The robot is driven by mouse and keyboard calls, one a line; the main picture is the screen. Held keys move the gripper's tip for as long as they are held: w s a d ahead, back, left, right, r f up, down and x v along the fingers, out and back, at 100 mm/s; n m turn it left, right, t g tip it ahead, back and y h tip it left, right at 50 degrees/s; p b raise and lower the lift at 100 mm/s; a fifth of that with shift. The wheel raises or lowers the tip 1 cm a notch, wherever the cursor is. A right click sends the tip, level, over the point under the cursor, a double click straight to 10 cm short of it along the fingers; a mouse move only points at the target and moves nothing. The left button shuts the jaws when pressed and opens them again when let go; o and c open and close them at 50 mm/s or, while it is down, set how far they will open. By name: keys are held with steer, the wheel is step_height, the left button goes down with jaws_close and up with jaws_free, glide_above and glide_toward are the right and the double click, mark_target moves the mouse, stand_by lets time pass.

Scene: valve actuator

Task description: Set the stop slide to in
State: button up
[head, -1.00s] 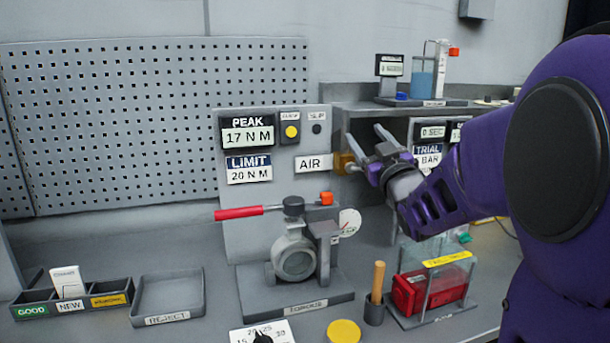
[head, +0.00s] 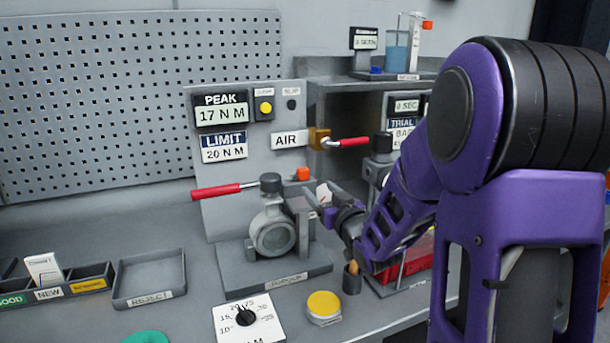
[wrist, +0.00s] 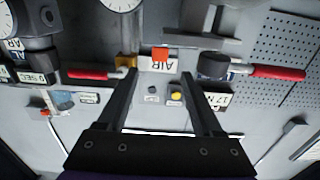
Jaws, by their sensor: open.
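A small orange-red block (head: 302,174), which appears to be the stop slide, sits at the top of the bracket beside the grey valve body (head: 272,235). It also shows in the wrist view (wrist: 160,53), beyond and between my fingertips, with no contact visible. I cannot read any in or out mark on it.
The valve's red handle (head: 216,192) points left. Another red handle (head: 352,142) extends right from the brass AIR fitting (head: 319,138). A wooden-handled tool in a cup (head: 352,278) and a red box (head: 408,258) stand close below my arm. A yellow-topped round button (head: 323,304) is in front.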

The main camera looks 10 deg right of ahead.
mark_target(304, 175)
steer(key=w, duration=0.3)
steer(key=w+a, duration=0.1)
steer(key=w, duration=0.2)
steer(key=w+a, duration=0.1)
steer(key=w, duration=0.2)
steer(key=shift+w+p, duration=0.3)
steer(key=shift+p, duration=0.05)
jaws_close()
stand_by(0.9)
